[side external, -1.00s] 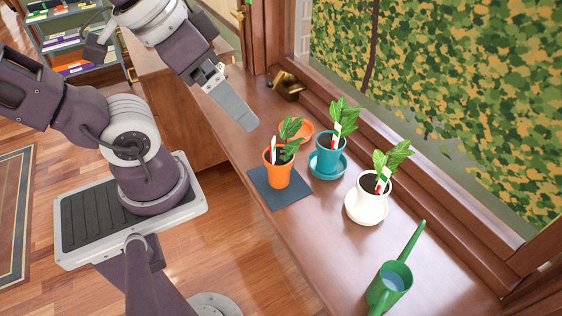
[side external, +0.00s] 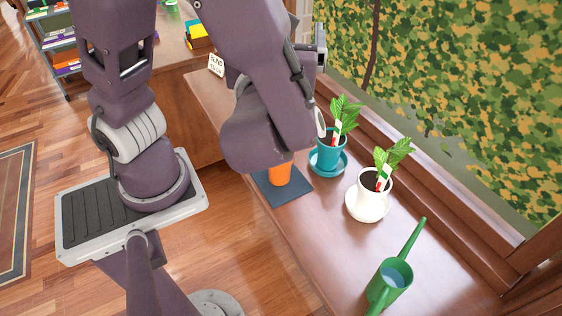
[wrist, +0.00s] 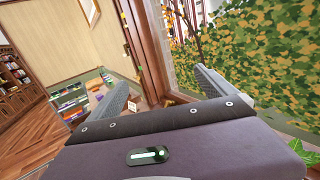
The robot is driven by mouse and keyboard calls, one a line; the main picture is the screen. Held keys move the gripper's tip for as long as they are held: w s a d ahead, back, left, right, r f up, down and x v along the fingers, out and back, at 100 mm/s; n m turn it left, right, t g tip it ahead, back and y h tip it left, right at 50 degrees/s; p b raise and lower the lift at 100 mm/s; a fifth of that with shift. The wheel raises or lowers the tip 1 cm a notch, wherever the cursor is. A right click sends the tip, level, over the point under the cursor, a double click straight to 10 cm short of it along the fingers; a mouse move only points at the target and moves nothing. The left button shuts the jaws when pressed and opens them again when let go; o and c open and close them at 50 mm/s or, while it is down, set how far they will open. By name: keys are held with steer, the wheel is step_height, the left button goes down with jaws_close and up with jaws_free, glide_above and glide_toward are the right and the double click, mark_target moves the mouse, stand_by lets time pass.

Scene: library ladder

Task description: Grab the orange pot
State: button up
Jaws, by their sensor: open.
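The orange pot (side external: 279,174) stands on a dark square mat (side external: 296,190) on the wooden sill. My arm covers its upper part and its plant in the side view, so only its lower body shows. My gripper (wrist: 162,86) is open in the wrist view, its two grey fingers wide apart with nothing between them. It points away along the sill and window frame, not at the pot. In the side view the arm hides most of the gripper. The orange pot is not seen in the wrist view.
A teal pot (side external: 331,152) and a white pot (side external: 374,194), both with plants, stand right of the orange one. A green watering can (side external: 391,284) stands nearer the front. A small sign (side external: 216,65) and stacked books (side external: 199,36) are behind. The window runs along the right.

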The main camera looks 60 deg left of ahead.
steer(key=f, duration=3)
steer(key=shift+s+a+f, duration=0.15)
steer(key=shift+a+f, duration=0.1)
steer(key=shift+a, duration=0.1)
steer(key=x, duration=0.4)
steer(key=f+x, duration=0.1)
steer(key=x, duration=0.1)
steer(key=shift+a, duration=0.15)
steer(key=shift+w+a, duration=0.3)
steer(key=shift+a, duration=0.05)
steer(key=c, duration=2)
jaws_close()
